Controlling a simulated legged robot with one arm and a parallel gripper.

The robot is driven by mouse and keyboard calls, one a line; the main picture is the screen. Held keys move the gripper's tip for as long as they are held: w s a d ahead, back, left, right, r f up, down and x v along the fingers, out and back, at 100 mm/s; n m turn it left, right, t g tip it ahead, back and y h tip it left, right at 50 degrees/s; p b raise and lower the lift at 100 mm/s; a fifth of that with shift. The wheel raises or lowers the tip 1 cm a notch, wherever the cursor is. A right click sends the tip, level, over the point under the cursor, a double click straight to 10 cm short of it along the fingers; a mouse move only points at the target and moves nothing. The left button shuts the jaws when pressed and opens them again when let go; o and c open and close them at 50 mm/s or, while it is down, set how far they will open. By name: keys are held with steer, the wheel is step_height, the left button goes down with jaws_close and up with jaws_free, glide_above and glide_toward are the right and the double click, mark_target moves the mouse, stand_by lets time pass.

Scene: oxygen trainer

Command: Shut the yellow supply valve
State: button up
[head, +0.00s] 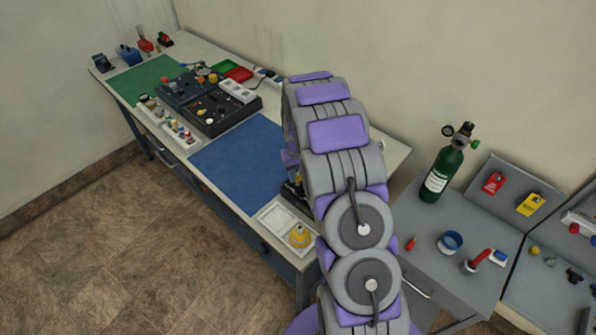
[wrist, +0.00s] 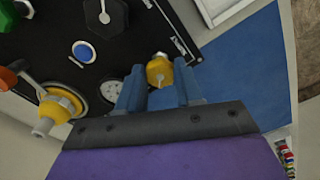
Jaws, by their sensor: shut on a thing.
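In the wrist view my gripper (wrist: 159,84) has its two blue fingers on either side of a yellow valve knob (wrist: 160,70), shut on it. The knob sits near the edge of a black panel (wrist: 135,45). I take this knob to be the yellow supply valve; its base is partly hidden by the fingers. A second yellow fitting (wrist: 60,106) with a pale tip stands to the left, outside the fingers.
A blue mat (head: 238,160) lies clear on the bench. A white tray (head: 272,215) holds a yellow item (head: 300,236). A green cylinder (head: 443,172) stands on the grey table at right.

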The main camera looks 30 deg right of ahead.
steer(key=m, duration=0.2)
steer(key=m+p, duration=0.1)
steer(key=m, duration=0.1)
steer(key=shift+w+r+m, duration=0.15)
steer(key=shift+r+m, duration=0.05)
steer(key=shift+m, duration=0.1)
steer(key=m, duration=0.4)
steer(key=shift+m+p, duration=0.4)
steer(key=o, duration=1)
steer(key=shift+f, duration=0.15)
steer(key=shift+o, duration=0.2)
step_height(320, 180, up, 17)
steer(key=shift+p, duration=0.4)
